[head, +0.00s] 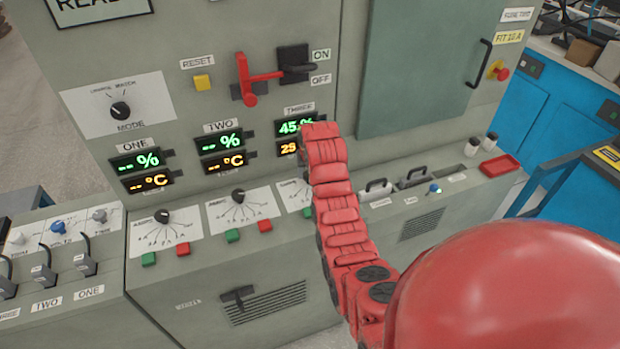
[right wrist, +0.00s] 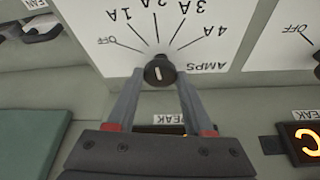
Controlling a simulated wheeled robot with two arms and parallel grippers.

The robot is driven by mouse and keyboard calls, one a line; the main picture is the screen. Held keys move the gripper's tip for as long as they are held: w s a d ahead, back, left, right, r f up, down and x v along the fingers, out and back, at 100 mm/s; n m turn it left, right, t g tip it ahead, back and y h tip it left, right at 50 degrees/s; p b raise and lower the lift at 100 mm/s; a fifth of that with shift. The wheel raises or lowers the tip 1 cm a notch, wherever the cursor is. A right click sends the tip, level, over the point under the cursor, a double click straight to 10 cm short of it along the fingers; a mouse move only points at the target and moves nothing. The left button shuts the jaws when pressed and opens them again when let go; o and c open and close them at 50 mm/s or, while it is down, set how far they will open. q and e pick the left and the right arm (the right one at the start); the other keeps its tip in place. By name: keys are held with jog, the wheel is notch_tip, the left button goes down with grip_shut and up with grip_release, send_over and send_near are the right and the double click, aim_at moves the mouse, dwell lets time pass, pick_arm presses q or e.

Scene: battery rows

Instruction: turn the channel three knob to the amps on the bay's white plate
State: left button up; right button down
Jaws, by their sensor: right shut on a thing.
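The channel three knob (right wrist: 160,72) is a black round knob with a short white pointer line. It sits on a white dial plate (right wrist: 100,57), upside down in the right wrist view, marked OFF, 1A, 2A, 3A and 4A. The pointer line looks roughly in line with the 2A mark. My right gripper (right wrist: 161,77) has its two grey fingers on either side of the knob, shut on it. In the head view my arm hides the knob and gripper; part of the dial plate (head: 294,196) shows. A white plate (head: 516,15) sits above a yellow one at top right; its text is hard to read.
Channel one (head: 163,217) and channel two (head: 238,196) knobs stand to the left, with green and red buttons below. A red lever (head: 262,78) sticks out above the displays. Handles and small jars (head: 474,146) stand on the ledge at right.

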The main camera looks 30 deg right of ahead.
jog(key=m+h+b, duration=0.1)
jog(key=m+b, duration=0.1)
jog(key=b, duration=0.1)
jog(key=m+g+b, duration=0.1)
jog(key=m+b, duration=0.2)
jog(key=shift+w+a+f+h, duration=0.15)
jog(key=shift+f+h, duration=0.05)
jog(key=shift+h, duration=0.2)
jog(key=shift+r+m+g+b, duration=0.1)
jog(key=shift+m+g+b, duration=0.2)
jog(key=shift+m+b, duration=0.4)
jog(key=shift+c, duration=1.5)
grip_release()
jog(key=shift+r, duration=0.1)
